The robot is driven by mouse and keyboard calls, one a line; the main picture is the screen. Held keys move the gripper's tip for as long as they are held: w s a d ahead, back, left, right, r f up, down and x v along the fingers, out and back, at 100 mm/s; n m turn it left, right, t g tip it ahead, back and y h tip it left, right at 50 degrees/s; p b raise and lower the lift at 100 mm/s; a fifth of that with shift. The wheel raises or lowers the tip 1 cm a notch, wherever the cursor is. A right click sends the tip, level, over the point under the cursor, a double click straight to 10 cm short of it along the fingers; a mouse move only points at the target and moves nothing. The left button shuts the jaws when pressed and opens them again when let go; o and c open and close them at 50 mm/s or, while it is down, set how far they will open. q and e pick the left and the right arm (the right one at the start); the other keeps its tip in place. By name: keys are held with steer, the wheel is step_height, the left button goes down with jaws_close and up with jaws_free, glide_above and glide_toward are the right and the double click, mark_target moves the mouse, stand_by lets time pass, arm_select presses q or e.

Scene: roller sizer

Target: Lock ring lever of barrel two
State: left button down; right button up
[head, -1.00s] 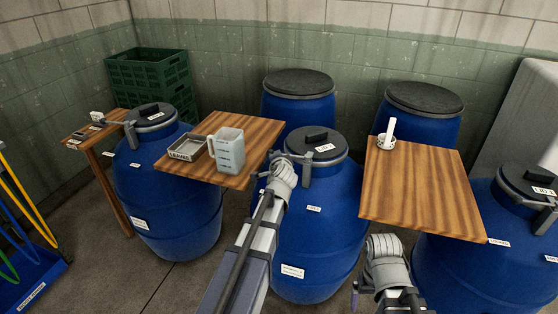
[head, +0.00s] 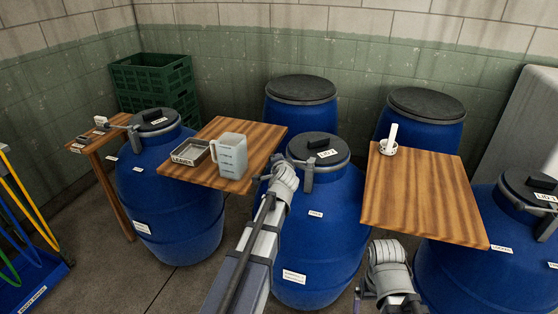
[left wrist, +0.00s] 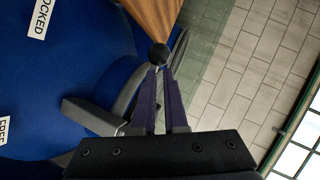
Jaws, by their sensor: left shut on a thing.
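Barrel two is the blue barrel (head: 325,235) in the middle of the head view, with a dark lid (head: 322,146) bearing a white label. A grey ring lever (head: 308,178) shows at the lid's front rim. In the left wrist view the grey lever arm (left wrist: 95,114) lies against the blue barrel wall, and a black ball knob (left wrist: 158,54) sits at my left gripper's fingertips (left wrist: 159,68). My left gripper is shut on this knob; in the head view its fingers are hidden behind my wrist. LOCKED (left wrist: 41,18) and FREE (left wrist: 3,130) labels are on the barrel. My right arm's end (head: 386,270) is low right, fingers unclear.
A wooden board (head: 205,170) with a tray (head: 190,153) and jug (head: 229,156) is left of the barrel. Another board (head: 420,205) with a white cup (head: 388,149) is right. Other barrels stand left (head: 170,215), right (head: 460,280) and behind.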

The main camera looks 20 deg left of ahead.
arm_select(q)
steer(key=s+a+r+p, duration=0.5)
steer(key=s, duration=0.5)
steer(key=shift+s+a, duration=0.2)
steer(key=shift+s, duration=0.15)
steer(key=shift+r, duration=0.1)
steer(key=s+d+f+n+g+h+p, duration=0.1)
steer(key=s+d+f+n+g+h, duration=0.25)
steer(key=d, duration=0.75)
steer(key=s+d+f+m+g+h+p, duration=0.1)
steer(key=s+d+f+g, duration=0.25)
steer(key=d+f, duration=0.45)
steer(key=s+d+n+g, duration=0.2)
steer(key=s+d+g, duration=0.3)
steer(key=s+d, duration=0.9)
steer(key=shift+s+d+f+g+h, duration=0.3)
steer(key=shift+s+d+h, duration=0.05)
steer(key=shift+s, duration=0.35)
